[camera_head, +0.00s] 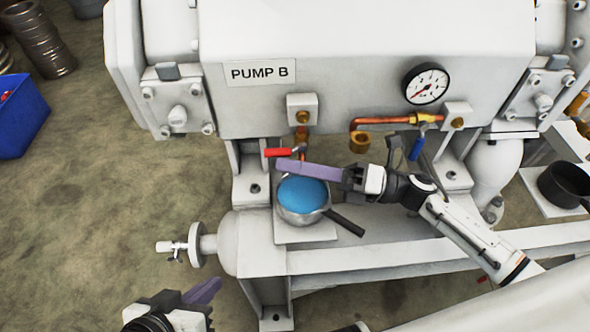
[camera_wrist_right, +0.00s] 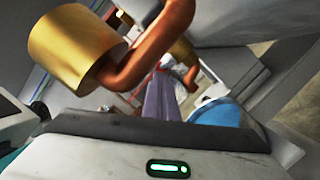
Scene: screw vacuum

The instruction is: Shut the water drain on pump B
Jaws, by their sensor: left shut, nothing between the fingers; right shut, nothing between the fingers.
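The pump B body (camera_head: 350,85) carries a label reading PUMP B. Under the label, a short copper drain pipe (camera_head: 302,134) has a red lever handle (camera_head: 278,152) pointing left, roughly level. A metal pot (camera_head: 300,216) holding blue water (camera_head: 302,193) stands below it; the water also shows in the right wrist view (camera_wrist_right: 218,114). My right gripper (camera_head: 280,163) is shut and empty, its purple fingers lying across above the pot, with the tips just below the red handle. I cannot tell whether they touch it. My left gripper (camera_head: 217,283) is shut and empty at the bottom left, away from the pump.
A second copper pipe (camera_head: 385,121) with a blue handle (camera_head: 417,147) and brass end (camera_head: 359,142) is close to my right wrist; the brass end fills the upper left of the right wrist view (camera_wrist_right: 75,48). A gauge (camera_head: 426,83) is above. A dark pan (camera_head: 566,184) stands at right.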

